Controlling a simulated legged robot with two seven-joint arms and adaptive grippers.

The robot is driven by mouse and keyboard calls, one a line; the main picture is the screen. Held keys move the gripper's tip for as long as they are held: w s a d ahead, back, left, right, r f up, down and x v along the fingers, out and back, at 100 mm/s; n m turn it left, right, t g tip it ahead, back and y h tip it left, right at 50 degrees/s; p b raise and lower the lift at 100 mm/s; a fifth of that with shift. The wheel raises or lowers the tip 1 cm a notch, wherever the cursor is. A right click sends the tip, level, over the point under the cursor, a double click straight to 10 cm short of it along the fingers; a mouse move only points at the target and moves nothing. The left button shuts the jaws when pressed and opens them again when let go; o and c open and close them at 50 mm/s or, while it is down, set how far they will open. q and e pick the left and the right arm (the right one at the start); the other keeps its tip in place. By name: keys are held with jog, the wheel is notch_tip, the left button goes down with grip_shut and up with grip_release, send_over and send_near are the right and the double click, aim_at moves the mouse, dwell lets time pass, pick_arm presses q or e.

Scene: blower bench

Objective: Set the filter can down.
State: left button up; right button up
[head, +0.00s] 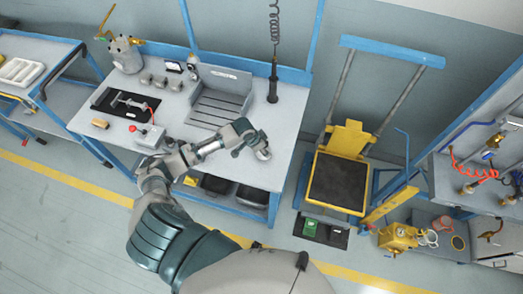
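My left arm comes in from the bottom and bends at the left. Its gripper end (260,148) is over the front right part of the grey workbench (284,120). A small pale, rounded metallic piece (263,154) shows at its tip. I cannot tell whether this is the filter can or part of the gripper, and the fingers are too small to read. No other thing is clearly the filter can. My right gripper is not in view.
A slatted grey tray (217,108) lies behind the forearm. A canister with a yellow lever (125,54), a black mat (107,101) and a red-knobbed box (148,137) are at left. A dark tool (273,82) hangs at the back right. The bench's right end looks clear.

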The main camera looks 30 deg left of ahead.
pick_arm(q)
jog(key=shift+w+a, duration=0.1)
jog(key=shift+a, duration=0.5)
jog(key=f, duration=0.3)
jog(key=shift+a+f, duration=0.3)
jog(key=shift+f, duration=0.05)
jog(key=o, duration=1.3)
jog(key=shift+d, duration=0.15)
jog(key=shift+d+r, duration=0.1)
jog(key=v, duration=1.2)
jog(key=shift+p, duration=0.3)
